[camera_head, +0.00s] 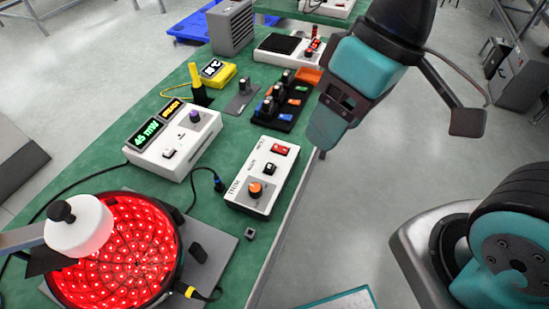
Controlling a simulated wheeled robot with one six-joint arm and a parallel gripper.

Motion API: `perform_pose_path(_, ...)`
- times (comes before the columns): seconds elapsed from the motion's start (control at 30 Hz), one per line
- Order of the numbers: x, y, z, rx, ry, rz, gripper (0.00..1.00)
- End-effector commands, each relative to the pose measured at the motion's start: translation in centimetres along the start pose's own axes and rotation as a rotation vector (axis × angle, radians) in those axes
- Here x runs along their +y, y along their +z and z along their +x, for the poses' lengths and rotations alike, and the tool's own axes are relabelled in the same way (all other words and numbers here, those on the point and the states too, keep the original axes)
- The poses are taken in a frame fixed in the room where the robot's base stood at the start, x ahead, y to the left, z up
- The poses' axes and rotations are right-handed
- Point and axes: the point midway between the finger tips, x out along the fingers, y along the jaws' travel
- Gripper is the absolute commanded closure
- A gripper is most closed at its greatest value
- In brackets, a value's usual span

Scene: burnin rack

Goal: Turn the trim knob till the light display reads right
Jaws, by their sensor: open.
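A white box (240,203) near the table's right edge has an orange knob (255,188), a small black switch and a red rocker switch (280,150); its small labels are hard to read. Behind it to the left, a white meter box (163,158) has a green lit display (147,131) that seems to read 45 mW, a smaller amber display (171,109) and a purple knob (194,116). My gripper (325,140) hangs in the upper right, apart from both knobs, right of the white box. It is open, with nothing seen in it.
A round lamp (137,264) glows red under a white cylinder (78,226) at front left. A black holder (283,100) with coloured parts, a yellow device (217,72) and a grey finned block (231,27) stand farther back. Cables cross the green table (121,170).

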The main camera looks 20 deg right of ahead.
Motion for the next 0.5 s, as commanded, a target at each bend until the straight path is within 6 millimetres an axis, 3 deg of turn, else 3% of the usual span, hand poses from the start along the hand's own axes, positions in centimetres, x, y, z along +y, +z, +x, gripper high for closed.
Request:
perform_pose_path(0.3, 0.5, -8.4, 7.5, -0.151, 0.222, 0.133, 0.42)
perform_pose_path(0.5, -0.3, -11.0, 11.3, -0.164, 0.334, 0.186, 0.42)
